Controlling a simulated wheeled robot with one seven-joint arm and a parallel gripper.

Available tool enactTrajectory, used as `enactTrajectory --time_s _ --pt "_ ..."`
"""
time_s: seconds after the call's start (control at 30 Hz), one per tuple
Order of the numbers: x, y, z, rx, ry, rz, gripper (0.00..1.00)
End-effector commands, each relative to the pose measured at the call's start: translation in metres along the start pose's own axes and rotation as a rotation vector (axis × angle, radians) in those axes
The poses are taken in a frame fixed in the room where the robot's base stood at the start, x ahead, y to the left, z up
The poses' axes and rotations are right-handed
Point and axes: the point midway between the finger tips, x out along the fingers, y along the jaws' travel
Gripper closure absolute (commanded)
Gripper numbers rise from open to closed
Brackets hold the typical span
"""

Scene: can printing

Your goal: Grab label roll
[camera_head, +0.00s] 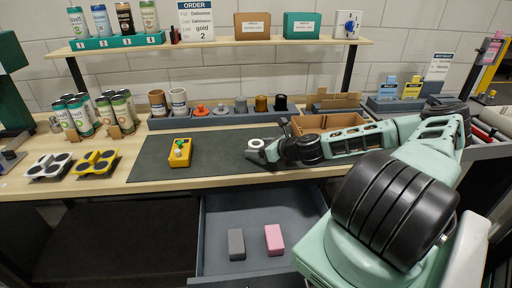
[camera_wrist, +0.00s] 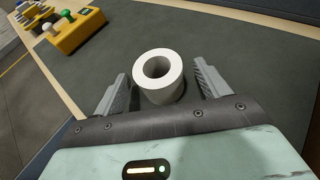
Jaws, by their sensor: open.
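The label roll (camera_wrist: 158,72) is a white ring with a hollow core. In the wrist view it stands on the dark mat, between the two fingers of my gripper (camera_wrist: 157,88). The fingers are open, with a visible gap on each side of the roll. In the head view the roll (camera_head: 256,143) lies on the dark mat (camera_head: 215,148), right at the tip of my gripper (camera_head: 262,153). The near lower part of the roll is close to the gripper's dark front edge; I cannot tell whether they touch.
A yellow box (camera_head: 180,153) with green and white knobs stands on the mat to the left. A grey tray (camera_head: 165,122) with several cups and coloured pieces is behind. A cardboard box (camera_head: 325,122) sits behind my arm. An open drawer (camera_head: 262,215) below holds a grey and a pink block.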

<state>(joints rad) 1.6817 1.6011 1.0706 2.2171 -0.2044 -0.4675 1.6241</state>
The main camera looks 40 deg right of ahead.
Motion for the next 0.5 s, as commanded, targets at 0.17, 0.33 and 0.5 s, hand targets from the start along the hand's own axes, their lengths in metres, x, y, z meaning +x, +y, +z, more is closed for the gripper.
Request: enactTrajectory --time_s 0.17,0.33,0.5 --pt "0.025 0.002 0.002 0.001 0.0 0.001 0.25" --pt "0.034 0.001 0.0 0.0 0.0 0.0 0.25" --pt "0.034 0.001 0.0 0.0 0.0 0.0 0.25"
